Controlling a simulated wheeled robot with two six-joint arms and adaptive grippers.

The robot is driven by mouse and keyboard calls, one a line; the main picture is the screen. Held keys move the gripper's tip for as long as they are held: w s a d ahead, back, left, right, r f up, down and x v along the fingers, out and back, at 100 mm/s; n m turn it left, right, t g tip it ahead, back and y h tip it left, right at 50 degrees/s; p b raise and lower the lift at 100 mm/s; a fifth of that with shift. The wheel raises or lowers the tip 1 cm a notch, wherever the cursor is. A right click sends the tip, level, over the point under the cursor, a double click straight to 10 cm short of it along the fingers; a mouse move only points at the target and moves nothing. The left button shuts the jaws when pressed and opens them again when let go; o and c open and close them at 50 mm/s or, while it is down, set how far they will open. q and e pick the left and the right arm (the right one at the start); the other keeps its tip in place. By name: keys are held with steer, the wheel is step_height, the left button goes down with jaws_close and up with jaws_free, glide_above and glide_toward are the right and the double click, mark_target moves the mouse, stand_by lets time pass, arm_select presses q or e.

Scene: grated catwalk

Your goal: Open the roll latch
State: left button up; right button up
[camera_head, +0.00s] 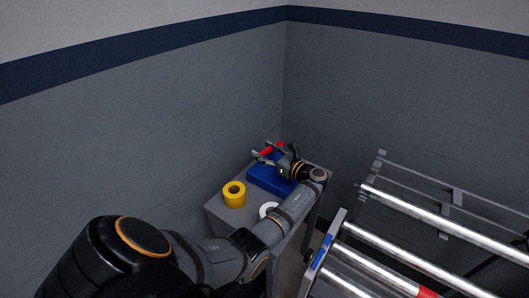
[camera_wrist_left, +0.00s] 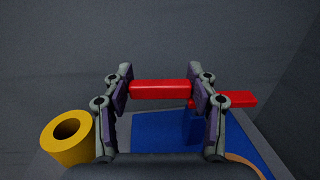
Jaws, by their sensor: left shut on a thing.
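My left gripper (camera_head: 266,151) is above the blue box-like thing (camera_head: 264,180) on a grey stand. It is shut on a red bar (camera_wrist_left: 160,90), which spans between its two fingers in the left wrist view. A second red piece (camera_wrist_left: 236,99) shows beyond the right finger, near a blue post (camera_wrist_left: 193,126); I cannot tell whether the two red pieces join. On the rack at the lower right, a blue piece (camera_head: 321,251) sits on the end plate. I cannot tell which part is the roll latch. My right gripper is not in view.
A yellow roll (camera_head: 234,195) stands on the grey stand (camera_head: 222,217), left of the blue thing. A white ring (camera_head: 267,209) lies partly behind my left arm. A rack with metal rollers (camera_head: 430,220) fills the lower right. Grey walls meet behind the stand.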

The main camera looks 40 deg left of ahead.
arm_select(q)
steer(key=shift+r, duration=0.15)
steer(key=o, duration=1.2)
steer(key=shift+c, duration=0.2)
steer(key=shift+d, duration=0.1)
steer(key=d, duration=1.1)
steer(key=shift+d, duration=0.4)
